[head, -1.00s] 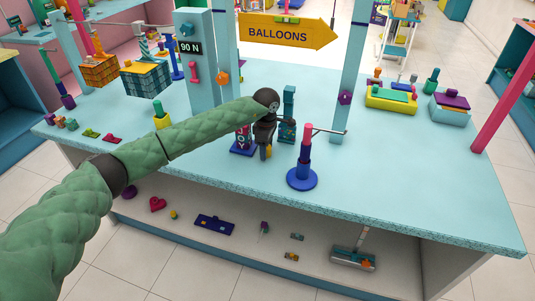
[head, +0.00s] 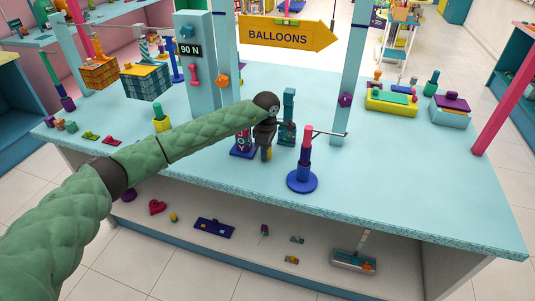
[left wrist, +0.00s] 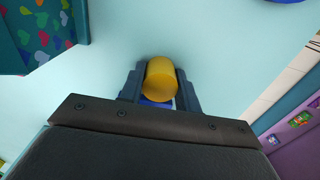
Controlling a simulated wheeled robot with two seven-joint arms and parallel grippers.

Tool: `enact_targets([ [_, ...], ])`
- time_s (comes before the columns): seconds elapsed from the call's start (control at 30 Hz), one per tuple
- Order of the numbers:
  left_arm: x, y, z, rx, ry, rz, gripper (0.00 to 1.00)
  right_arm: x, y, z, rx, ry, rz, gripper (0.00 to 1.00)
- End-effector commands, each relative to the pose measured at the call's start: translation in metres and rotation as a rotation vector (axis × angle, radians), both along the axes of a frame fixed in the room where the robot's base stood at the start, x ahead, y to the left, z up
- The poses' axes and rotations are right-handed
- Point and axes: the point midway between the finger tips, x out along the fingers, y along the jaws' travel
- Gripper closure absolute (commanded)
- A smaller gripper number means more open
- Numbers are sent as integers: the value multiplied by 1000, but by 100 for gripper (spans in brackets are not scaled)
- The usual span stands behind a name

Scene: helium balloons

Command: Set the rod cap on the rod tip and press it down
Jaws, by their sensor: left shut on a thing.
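My left gripper (head: 266,148) is shut on a small yellow cylinder, which looks like the rod cap (left wrist: 160,80). In the left wrist view the cap sits between the two dark fingers. In the head view my wrist and fingers hide most of it. The gripper points down over the table, left of a stand (head: 303,180) with a round blue base and a pink-topped post. A thin grey rod (head: 328,133) runs sideways from that post to the right. The cap is apart from this stand. A blue patch (left wrist: 155,103) shows just beyond the cap; I cannot tell what it is.
A dark blue stand with letters (head: 242,150) is close left of my gripper. Blue posts (head: 348,80) rise from the table. The table's right front (head: 420,190) is clear.

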Motion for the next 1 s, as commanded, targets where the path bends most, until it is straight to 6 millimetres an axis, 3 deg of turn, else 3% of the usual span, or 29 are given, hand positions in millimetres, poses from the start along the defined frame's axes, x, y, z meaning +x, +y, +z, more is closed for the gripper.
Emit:
enact_targets([
  [1.0, 0, 0, 20, 0, 0, 0, 91, 2, 0, -1, -1, -2, 0, 64],
])
